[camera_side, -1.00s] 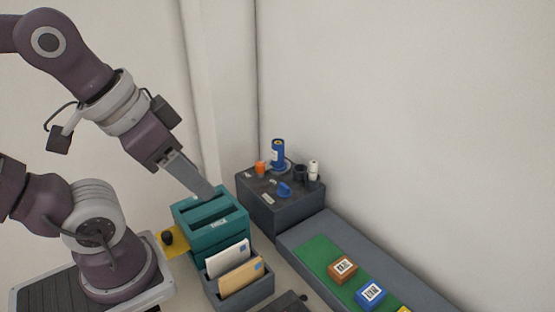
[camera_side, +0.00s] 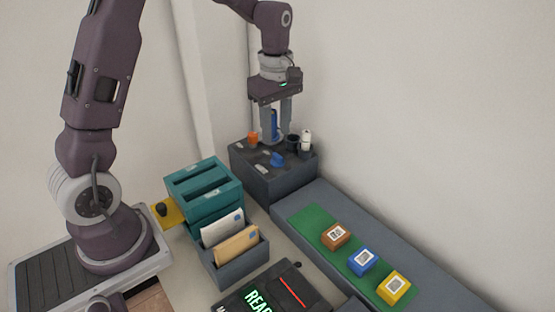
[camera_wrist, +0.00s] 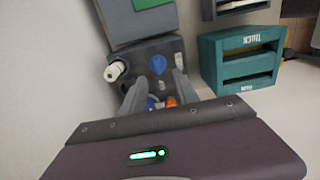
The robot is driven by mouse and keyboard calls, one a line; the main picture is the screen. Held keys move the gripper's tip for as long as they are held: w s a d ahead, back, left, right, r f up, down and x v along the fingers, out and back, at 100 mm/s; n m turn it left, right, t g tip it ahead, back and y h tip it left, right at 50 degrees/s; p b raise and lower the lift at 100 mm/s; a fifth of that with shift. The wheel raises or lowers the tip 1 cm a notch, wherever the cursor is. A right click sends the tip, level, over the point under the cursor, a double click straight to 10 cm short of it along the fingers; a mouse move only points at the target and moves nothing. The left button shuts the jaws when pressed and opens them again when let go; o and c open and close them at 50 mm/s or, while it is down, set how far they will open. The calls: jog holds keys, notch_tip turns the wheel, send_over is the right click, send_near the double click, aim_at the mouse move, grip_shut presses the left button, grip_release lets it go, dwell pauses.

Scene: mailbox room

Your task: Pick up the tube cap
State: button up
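A blue tube (camera_side: 274,124) stands upright on the dark grey block (camera_side: 262,176) by the wall. A small orange piece (camera_side: 252,138), possibly the tube cap, sits to its left. My gripper (camera_side: 275,138) points down over the block. It is open, with one finger on each side of the tube in the side view. In the wrist view, the blue tube (camera_wrist: 150,103) and the orange piece (camera_wrist: 171,102) show partly between the fingers, cut off by the gripper body. I cannot tell whether a finger touches anything.
A blue piece (camera_side: 277,159), a black cup (camera_side: 292,142) and a white bottle (camera_side: 306,140) crowd the block. Teal trays (camera_side: 205,184) and a letter holder (camera_side: 236,268) stand left. A green strip (camera_side: 311,225) carries coloured boxes. A dark device (camera_side: 271,292) is in front.

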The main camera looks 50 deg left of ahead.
aim_at(276, 154)
jog(key=f, duration=0.7)
jog(key=shift+w+a+f, duration=0.15)
jog(key=shift+w+a, duration=0.1)
grip_shut()
